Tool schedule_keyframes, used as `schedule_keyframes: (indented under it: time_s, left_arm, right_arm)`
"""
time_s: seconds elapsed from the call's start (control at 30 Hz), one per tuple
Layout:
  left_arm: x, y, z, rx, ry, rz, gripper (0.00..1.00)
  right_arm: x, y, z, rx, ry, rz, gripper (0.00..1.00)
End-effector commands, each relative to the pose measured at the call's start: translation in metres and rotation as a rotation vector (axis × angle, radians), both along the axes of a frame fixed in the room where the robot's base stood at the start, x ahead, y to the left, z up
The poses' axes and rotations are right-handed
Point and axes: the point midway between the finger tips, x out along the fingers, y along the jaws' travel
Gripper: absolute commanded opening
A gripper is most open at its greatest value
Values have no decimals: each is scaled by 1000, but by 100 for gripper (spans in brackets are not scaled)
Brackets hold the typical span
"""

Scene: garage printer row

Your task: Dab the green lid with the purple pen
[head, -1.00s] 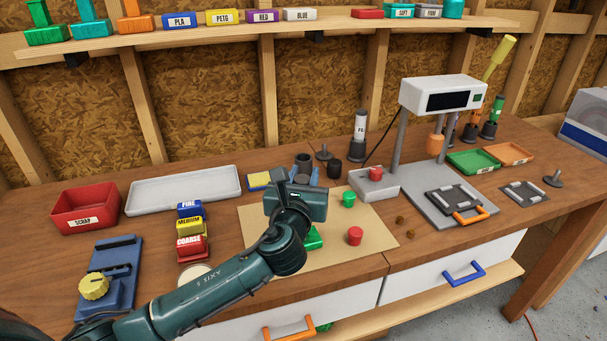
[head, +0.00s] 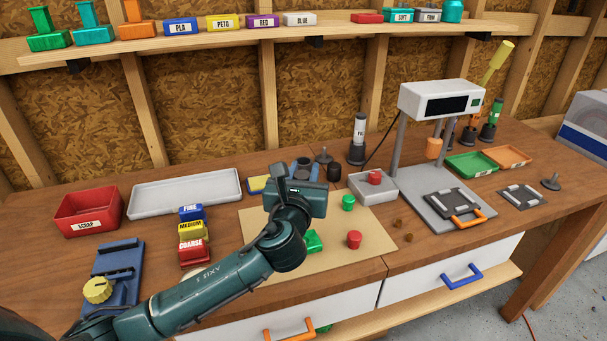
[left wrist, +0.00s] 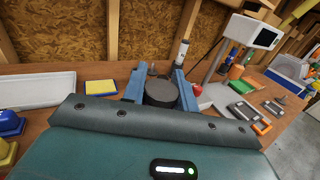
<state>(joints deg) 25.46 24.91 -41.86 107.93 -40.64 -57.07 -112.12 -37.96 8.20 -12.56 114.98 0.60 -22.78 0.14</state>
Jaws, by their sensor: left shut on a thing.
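My left gripper (head: 301,167) reaches out over the tan mat (head: 375,240). In the left wrist view its blue fingers (left wrist: 160,78) are shut on a dark grey round piece (left wrist: 161,93). Whatever is below that piece is hidden by my gripper, and no purple shows on it. A small green round cap-like piece (head: 348,202) stands on the mat, right of the gripper and apart from it. A green block-like piece (head: 314,241) lies on the mat, partly hidden behind my arm. I cannot tell which is the lid. My right gripper is not in view.
A red cap-like piece (head: 354,239) stands on the mat. A grey box (head: 372,192) with a red piece lies behind it, beside the scale-like stand (head: 445,207). A white pen (head: 360,130) stands upright at the back. Sanding blocks (head: 192,232) are left of my arm.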

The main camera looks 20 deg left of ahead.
Motion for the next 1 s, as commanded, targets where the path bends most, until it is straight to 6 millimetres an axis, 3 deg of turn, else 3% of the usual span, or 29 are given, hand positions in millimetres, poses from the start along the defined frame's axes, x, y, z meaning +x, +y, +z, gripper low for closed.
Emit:
schedule_keyframes:
  time_s: [0.5,1.0]
  left_arm:
    - [0,0,32,-1,-2,1,0]
    - [0,0,34,0,0,0,0]
  right_arm:
    - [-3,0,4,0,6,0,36]
    - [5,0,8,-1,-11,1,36]
